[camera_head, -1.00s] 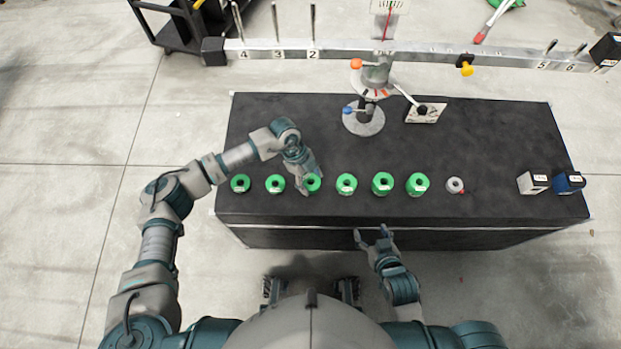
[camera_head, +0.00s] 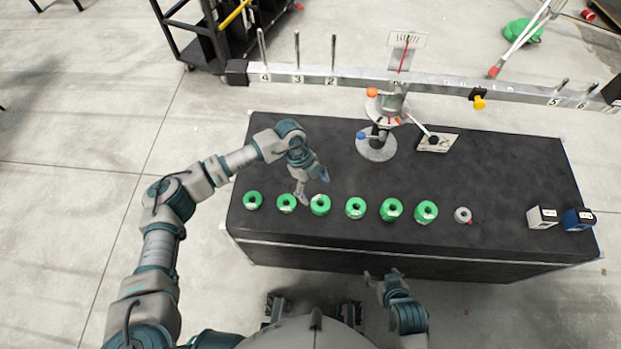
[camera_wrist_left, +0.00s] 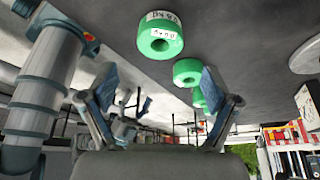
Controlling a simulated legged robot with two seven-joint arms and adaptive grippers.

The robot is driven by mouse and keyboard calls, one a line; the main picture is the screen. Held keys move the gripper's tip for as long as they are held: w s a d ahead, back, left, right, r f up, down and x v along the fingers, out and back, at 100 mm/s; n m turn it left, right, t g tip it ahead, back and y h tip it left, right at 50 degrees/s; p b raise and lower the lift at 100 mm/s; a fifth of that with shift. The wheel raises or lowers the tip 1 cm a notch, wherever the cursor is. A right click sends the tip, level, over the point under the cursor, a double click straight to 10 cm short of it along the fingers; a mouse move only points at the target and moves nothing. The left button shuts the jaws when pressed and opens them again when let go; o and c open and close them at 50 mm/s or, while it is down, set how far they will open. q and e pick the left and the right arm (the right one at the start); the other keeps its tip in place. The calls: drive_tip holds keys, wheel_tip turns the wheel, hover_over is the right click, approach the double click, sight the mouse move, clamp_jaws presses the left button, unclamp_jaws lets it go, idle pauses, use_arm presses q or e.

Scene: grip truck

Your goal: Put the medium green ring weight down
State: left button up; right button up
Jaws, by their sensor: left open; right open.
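Several green ring weights stand in a row along the near part of the black table (camera_head: 480,165). The third from the left (camera_head: 320,204) stands upright on the table. I cannot tell for certain which ring is the medium one. My left gripper (camera_head: 311,187) is open and empty, just behind and left of that third ring, its fingers apart from it. In the left wrist view the open fingers (camera_wrist_left: 158,100) show nothing between them gripped; a labelled green ring (camera_wrist_left: 160,38) lies beyond them. My right gripper (camera_head: 382,276) is open and empty in front of the table.
A small grey ring (camera_head: 463,215) ends the row. A white block (camera_head: 542,217) and a blue block (camera_head: 578,219) stand at the right. A balance stand (camera_head: 376,146) with a long beam (camera_head: 440,83) is behind. A black cart (camera_head: 205,40) stands beyond the table.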

use_arm(q)
drive_tip(key=v, duration=0.5)
drive_tip(key=shift+a+p, duration=0.1)
drive_tip(key=shift+p, duration=0.2)
use_arm(e)
drive_tip(key=s, duration=0.1)
drive_tip(key=s+g, duration=0.1)
drive_tip(key=s+d, duration=0.1)
drive_tip(key=shift+s+d+f+g+h, duration=0.1)
drive_tip(key=shift+s+f+g+h, duration=0.05)
drive_tip(key=shift+f+g+h, duration=0.2)
